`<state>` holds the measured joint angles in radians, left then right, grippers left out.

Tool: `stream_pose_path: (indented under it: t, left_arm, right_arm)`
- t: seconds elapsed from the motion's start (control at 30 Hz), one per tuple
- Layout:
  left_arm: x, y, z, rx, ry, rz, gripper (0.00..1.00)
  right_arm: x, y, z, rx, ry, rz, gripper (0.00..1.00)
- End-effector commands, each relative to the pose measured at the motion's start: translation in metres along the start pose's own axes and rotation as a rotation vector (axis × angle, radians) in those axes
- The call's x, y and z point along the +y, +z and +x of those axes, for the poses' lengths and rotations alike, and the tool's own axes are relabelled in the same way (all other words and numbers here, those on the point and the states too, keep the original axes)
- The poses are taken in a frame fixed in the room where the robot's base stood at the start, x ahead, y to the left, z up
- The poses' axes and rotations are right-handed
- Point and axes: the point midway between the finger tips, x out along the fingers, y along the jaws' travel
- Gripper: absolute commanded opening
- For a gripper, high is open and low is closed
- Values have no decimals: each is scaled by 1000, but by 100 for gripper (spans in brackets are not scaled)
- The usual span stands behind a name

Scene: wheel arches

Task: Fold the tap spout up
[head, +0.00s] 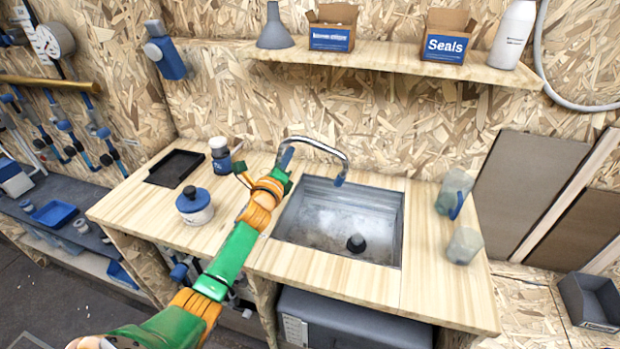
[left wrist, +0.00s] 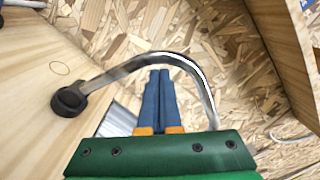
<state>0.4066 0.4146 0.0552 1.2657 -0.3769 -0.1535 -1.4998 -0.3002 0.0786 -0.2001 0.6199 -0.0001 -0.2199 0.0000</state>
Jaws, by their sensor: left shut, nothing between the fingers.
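The tap spout (head: 318,145) is a curved chrome tube that arches low over the grey sink (head: 340,218), its outlet end hanging above the basin. My left gripper (head: 285,158) is beside the tap's base end, at the sink's back left edge. The tap's base is mostly hidden behind my gripper.
On the counter left of the sink are a black tray (head: 175,168), a blue-labelled jar (head: 220,155) and a blue-lidded tub (head: 194,206). Two translucent cups (head: 464,246) stand at the right. A shelf (head: 390,63) with boxes hangs above the tap.

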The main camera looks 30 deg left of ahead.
Motion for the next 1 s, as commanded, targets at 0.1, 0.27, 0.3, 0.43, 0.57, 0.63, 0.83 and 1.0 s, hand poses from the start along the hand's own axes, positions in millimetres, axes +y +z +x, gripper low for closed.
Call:
stream_pose_path:
  t: [0.1, 0.27, 0.3, 0.43, 0.57, 0.63, 0.83, 1.0]
  left_arm:
    - [0, 13, 1, -1, 4, -81, 0]
    - [5, 23, 1, -1, 9, -156, 0]
    - [6, 25, 1, -1, 9, -156, 0]
    - [8, 30, 1, -1, 7, -155, 0]
    - [10, 33, 2, -1, 8, -154, 0]
    - [10, 34, 2, -1, 8, -154, 0]
    - [11, 35, 2, 0, 8, -154, 0]
    - [11, 35, 2, 0, 8, -154, 0]
  right_arm:
    - [0, -1, -7, 0, 0, 0, 50]
    - [0, -1, -10, 0, 0, 0, 50]
    - [0, -1, -11, 0, 0, 0, 50]
    - [0, -1, -12, 0, 0, 0, 50]
    - [0, -1, -13, 0, 0, 0, 50]
    - [0, -1, -13, 0, 0, 0, 50]
    - [1, -1, -13, 0, 1, 0, 50]
    - [1, -1, -13, 0, 1, 0, 50]
